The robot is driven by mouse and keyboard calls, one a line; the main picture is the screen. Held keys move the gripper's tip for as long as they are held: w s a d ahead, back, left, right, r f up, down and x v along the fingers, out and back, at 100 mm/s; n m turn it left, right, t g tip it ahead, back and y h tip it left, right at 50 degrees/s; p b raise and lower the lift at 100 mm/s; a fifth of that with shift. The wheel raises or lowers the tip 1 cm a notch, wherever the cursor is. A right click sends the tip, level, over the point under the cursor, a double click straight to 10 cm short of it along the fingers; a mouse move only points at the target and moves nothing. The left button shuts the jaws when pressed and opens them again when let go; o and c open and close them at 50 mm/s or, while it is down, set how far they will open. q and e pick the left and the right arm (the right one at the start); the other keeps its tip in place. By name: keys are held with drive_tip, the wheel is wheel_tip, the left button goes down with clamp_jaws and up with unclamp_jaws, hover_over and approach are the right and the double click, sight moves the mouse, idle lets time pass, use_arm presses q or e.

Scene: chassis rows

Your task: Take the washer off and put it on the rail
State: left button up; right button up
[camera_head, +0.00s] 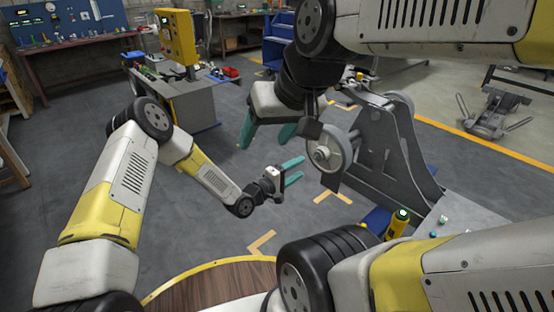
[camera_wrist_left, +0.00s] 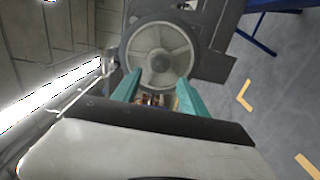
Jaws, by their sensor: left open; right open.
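A grey spoked wheel (camera_head: 336,148) with a round hub is mounted on the dark grey chassis stand (camera_head: 385,150). It faces the camera in the left wrist view (camera_wrist_left: 160,40). I cannot make out the washer apart from the wheel's hub, and I cannot tell which part is the rail. My left gripper (camera_head: 302,169) is open and empty, left of the wheel and apart from it. Its teal fingers (camera_wrist_left: 158,90) show below the wheel's centre in the left wrist view. My right gripper (camera_head: 267,132) is open and empty, fingers downward, left of the wheel and farther up the picture.
A yellow handheld device (camera_head: 398,223) with a green light stands on the near right side beside a grey surface (camera_head: 465,215). A workbench with a yellow control box (camera_head: 178,38) is at the back left.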

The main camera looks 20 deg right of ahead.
use_arm(q)
drive_tip(key=shift+x, duration=4.35)
drive_tip(key=c, duration=1)
drive_tip(key=o, duration=0.4)
drive_tip(key=shift+c, duration=0.2)
drive_tip(key=c, duration=0.3)
drive_tip(key=v, duration=0.6)
drive_tip(key=shift+a, duration=0.1)
